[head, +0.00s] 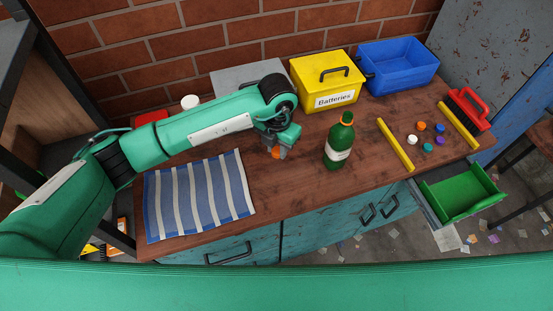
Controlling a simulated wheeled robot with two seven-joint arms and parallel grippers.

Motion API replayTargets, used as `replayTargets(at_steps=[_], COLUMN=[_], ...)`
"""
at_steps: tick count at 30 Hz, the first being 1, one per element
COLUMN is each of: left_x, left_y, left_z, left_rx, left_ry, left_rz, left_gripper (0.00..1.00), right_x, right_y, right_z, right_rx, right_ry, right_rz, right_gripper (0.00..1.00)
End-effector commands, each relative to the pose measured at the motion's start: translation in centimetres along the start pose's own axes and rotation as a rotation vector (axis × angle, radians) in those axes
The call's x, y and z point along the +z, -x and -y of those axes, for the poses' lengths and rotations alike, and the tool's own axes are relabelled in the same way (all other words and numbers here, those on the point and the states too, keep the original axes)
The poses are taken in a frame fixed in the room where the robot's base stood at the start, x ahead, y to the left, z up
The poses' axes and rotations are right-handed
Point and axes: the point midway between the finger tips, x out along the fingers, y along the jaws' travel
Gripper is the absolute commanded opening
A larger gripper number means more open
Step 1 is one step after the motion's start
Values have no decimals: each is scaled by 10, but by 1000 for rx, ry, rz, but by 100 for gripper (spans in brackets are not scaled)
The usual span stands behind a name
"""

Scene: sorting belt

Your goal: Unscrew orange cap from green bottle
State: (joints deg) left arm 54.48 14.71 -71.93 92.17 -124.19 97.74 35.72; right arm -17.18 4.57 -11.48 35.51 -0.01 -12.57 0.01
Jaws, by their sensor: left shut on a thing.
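A green bottle (334,158) with a pale label stands upright on the wooden table, right of my left gripper. Its top shows a small reddish-orange patch; I cannot tell whether this is a cap or the neck's rim. My left gripper (277,150) points down left of the bottle, apart from it. It is shut on a small orange cap (276,154), low over the table; the fingers partly hide the cap. I cannot tell whether the cap touches the tabletop. My right gripper is not in view.
A striped cloth (207,196) lies at the left. A yellow Batteries box (311,98) and a blue bin (399,77) stand behind. Yellow bars (395,144) flank several loose caps, including an orange one (421,126). A red brush (469,105) lies far right. A green drawer (459,194) stands open.

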Motion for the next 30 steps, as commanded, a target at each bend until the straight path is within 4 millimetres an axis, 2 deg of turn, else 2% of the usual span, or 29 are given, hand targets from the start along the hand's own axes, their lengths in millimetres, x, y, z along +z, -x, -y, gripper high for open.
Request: replayTargets(at_steps=[3, 11, 18, 29, 30], left_x=[0, 0, 0, 0, 1], left_y=[-22, -43, -76, -83, -83], left_z=[0, 0, 1, 0, 0], left_rx=[-1, -1, -2, 0, 0], left_ry=[2, 0, 1, 0, 0], left_rz=[-2, 0, -1, 1, 1], left_gripper=[0, 0, 0, 0, 27], right_x=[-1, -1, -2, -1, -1], right_y=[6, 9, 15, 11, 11], right_z=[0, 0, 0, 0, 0], right_rx=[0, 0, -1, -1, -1], right_ry=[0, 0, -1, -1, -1], right_rz=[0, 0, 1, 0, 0], right_gripper=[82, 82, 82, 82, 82])
